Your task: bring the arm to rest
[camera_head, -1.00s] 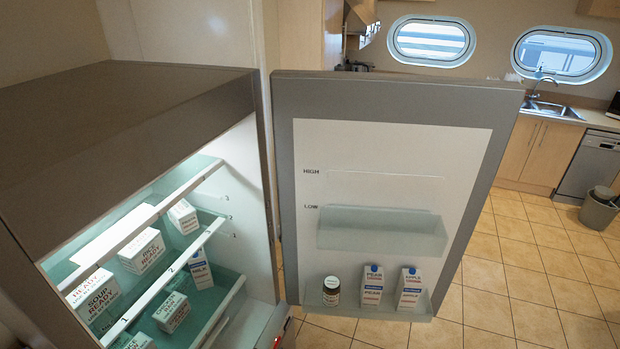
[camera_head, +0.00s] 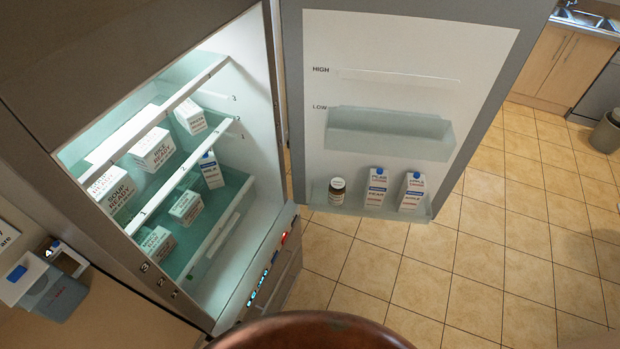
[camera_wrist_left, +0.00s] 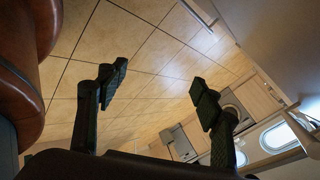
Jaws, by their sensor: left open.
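My left gripper (camera_wrist_left: 158,92) shows in the left wrist view. Its two dark fingers are wide apart with only tiled floor behind the gap, and it holds nothing. Neither gripper nor arm shows in the head view, and my right gripper is in no view. The fridge door (camera_head: 400,45) stands wide open in the head view.
The lit fridge shelves (camera_head: 222,200) hold several white boxes. A jar (camera_head: 336,191) and two cartons (camera_head: 376,188) stand in the lower door bin. A blue-and-white object (camera_head: 48,287) is at the far left. Tiled floor (camera_head: 500,260) is clear at the right.

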